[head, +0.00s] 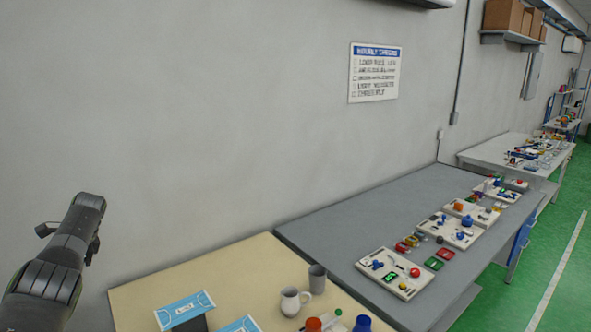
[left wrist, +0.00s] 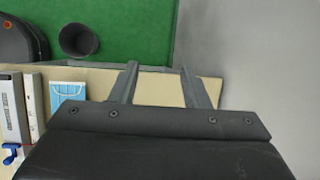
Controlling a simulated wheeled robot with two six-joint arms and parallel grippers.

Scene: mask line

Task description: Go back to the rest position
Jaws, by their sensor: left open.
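My left gripper (left wrist: 159,80) shows in the left wrist view with its two fingers spread apart and nothing between them. It is above the narrow end of the beige table (left wrist: 150,93). In the head view my left arm rises at the lower left, beside the grey wall (head: 200,120), clear of the tabletop; its fingers cannot be made out there. My right gripper is in neither view.
A dark bin (left wrist: 79,41) stands on green floor.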

